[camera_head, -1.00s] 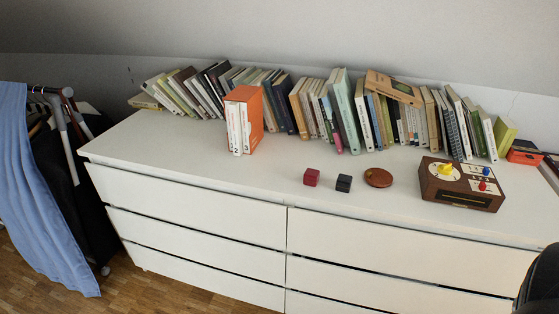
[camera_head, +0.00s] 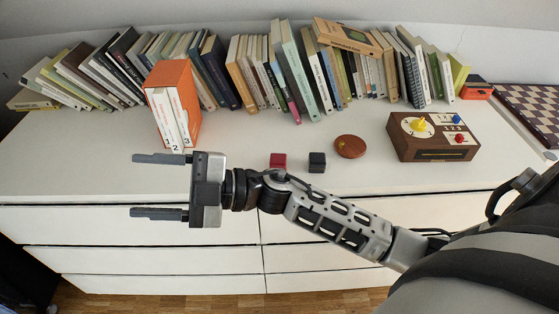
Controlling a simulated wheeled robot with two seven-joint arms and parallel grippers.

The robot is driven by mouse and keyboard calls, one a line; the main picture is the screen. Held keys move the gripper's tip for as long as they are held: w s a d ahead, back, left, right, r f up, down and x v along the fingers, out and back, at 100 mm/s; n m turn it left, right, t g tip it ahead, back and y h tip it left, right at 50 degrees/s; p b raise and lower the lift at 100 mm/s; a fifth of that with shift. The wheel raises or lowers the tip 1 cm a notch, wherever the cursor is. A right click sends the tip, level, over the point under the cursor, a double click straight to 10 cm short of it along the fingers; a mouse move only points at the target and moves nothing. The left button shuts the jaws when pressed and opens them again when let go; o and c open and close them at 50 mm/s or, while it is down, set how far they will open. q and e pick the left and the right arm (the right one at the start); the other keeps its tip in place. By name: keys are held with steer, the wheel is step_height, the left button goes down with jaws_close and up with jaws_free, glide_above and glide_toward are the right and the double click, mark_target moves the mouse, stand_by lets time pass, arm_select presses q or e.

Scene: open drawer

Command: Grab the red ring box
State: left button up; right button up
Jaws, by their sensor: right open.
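The red ring box (camera_head: 278,160) is a small dark red cube on the white dresser top (camera_head: 345,186), near its front edge. A similar black cube (camera_head: 317,162) stands just to its right. My right gripper (camera_head: 160,186) is open and empty, its two fingers pointing left. It is in front of the dresser's front edge, to the left of the red box and apart from it. My right arm passes just in front of the red box and covers its lower edge. My left gripper is out of view.
A round wooden disc (camera_head: 350,146) and a brown wooden box with coloured knobs (camera_head: 432,136) lie to the right. An orange book slipcase (camera_head: 174,104) stands behind my gripper. Books line the back. A checkered board (camera_head: 529,110) is at far right. The dresser top's front left is clear.

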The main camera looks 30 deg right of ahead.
steer(key=n+g+h, duration=0.2)
steer(key=n+g, duration=0.5)
steer(key=m+g+h, duration=0.1)
steer(key=m+h, duration=0.1)
steer(key=h, duration=1.6)
glide_above(278, 158)
step_height(278, 158, down, 10)
steer(key=shift+a+r+p, duration=0.15)
steer(key=shift+r+p, duration=0.05)
steer(key=shift+p, duration=0.2)
steer(key=shift+f+p, duration=0.35)
steer(key=shift+f, duration=2.7)
steer(key=shift+c, duration=0.3)
steer(key=c, duration=1)
